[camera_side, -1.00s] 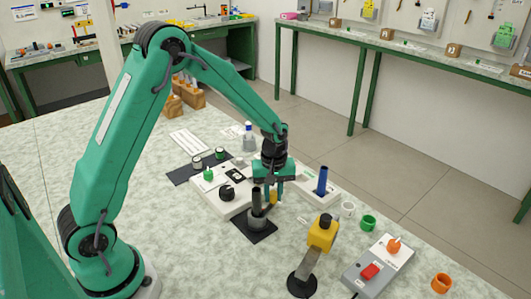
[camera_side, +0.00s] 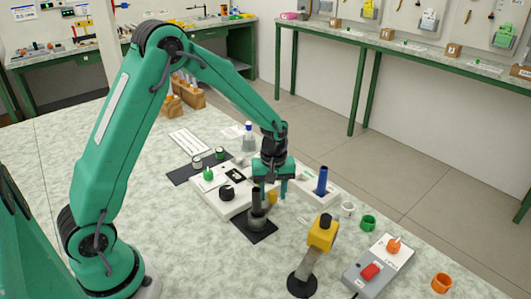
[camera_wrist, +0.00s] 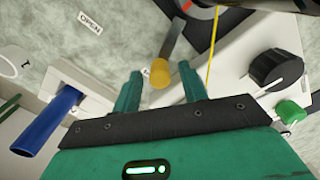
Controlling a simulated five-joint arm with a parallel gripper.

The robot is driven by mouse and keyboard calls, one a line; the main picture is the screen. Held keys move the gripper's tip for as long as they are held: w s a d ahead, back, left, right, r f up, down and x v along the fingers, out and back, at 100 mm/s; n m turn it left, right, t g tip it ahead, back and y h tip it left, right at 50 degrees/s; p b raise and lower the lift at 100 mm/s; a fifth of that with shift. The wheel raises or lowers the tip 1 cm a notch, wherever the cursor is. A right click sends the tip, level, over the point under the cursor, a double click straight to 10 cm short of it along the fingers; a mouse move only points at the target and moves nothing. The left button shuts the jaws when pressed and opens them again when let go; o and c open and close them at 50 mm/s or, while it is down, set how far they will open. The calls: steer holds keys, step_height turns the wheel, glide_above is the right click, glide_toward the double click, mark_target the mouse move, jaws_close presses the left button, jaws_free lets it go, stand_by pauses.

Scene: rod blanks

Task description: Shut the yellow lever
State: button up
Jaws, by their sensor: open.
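The yellow lever (camera_wrist: 160,73) shows in the wrist view as a yellow knob on a short dark arm, with an OPEN label (camera_wrist: 90,22) to its left. In the side view the yellow knob (camera_side: 273,197) is partly hidden behind my gripper and a dark upright rod (camera_side: 257,200). My gripper (camera_side: 273,191) points down and is open, with its fingers apart. In the wrist view the knob lies between the two green fingertips, near their ends. I cannot tell whether either finger touches it.
The dark rod stands in a grey holder (camera_side: 257,222) close to my gripper. A blue rod (camera_side: 321,181) stands upright at right. A white panel with a black knob (camera_side: 227,192) and green knob (camera_side: 208,174) lies left. A yellow-headed stand (camera_side: 322,232) and grey switch box (camera_side: 378,265) are in front.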

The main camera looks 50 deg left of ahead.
mark_target(273, 192)
steer(key=shift+r, duration=3.65)
steer(key=n, duration=0.7)
steer(key=shift+s+r, duration=0.1)
steer(key=shift+f, duration=3.95)
jaws_close()
